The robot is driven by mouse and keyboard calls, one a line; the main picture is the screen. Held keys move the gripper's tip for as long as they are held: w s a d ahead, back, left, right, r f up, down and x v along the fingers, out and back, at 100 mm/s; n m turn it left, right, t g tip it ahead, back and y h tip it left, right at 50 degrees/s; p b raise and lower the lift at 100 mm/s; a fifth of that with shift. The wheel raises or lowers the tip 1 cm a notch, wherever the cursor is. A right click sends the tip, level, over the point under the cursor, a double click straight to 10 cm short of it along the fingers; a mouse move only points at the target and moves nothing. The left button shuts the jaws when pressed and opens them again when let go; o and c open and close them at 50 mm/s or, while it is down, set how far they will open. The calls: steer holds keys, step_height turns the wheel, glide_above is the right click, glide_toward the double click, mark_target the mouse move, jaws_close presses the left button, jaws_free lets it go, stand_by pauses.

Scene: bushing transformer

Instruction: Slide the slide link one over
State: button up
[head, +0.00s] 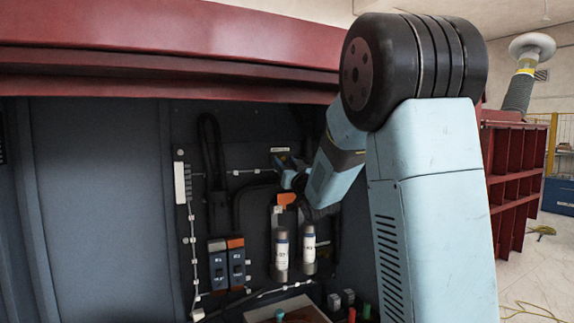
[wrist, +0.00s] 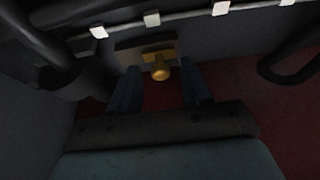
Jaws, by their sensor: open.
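In the wrist view a brass knob (wrist: 160,72) stands on a small brass slide piece (wrist: 158,54), set on a dark plate. I take this to be the slide link. My gripper (wrist: 161,84) is open, with one blue-grey finger on each side of the knob. A gap shows between the knob and each finger; the depth is hard to tell. In the head view my gripper (head: 287,172) is at the cabinet's back panel, below a small pale label (head: 280,149). My arm hides much of that area, and the knob cannot be made out there.
A cable with white clips (wrist: 152,19) runs just above the knob, and dark cables curve on both sides. Below my gripper are two grey cylinders (head: 281,253) and two switch blocks (head: 227,265). A red beam (head: 165,55) crosses the cabinet's top.

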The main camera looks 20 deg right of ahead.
jaws_close()
stand_by(0.5)
